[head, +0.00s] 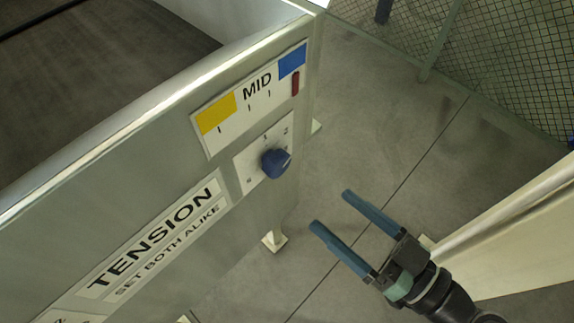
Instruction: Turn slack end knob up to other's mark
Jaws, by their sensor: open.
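A blue knob (273,164) sits on a white dial plate (248,178) on the side of a grey metal panel. The plate bears numerals, with 1 and 2 legible. A light mark shows on the knob's right side; its exact setting is hard to read. Above it is a scale plate (230,127) with a yellow block, the word MID and a blue block. A red pointer (295,84) stands under the blue block. My gripper (329,209) is open and empty, right of and below the knob, apart from it. No second knob is in view.
A label (150,240) reads TENSION, SET BOTH ALIKE. Part of another white plate (68,317) shows at the lower left edge. A pale beam (520,245) stands right of my gripper, and mesh fencing (500,60) is at the upper right. Open floor lies between.

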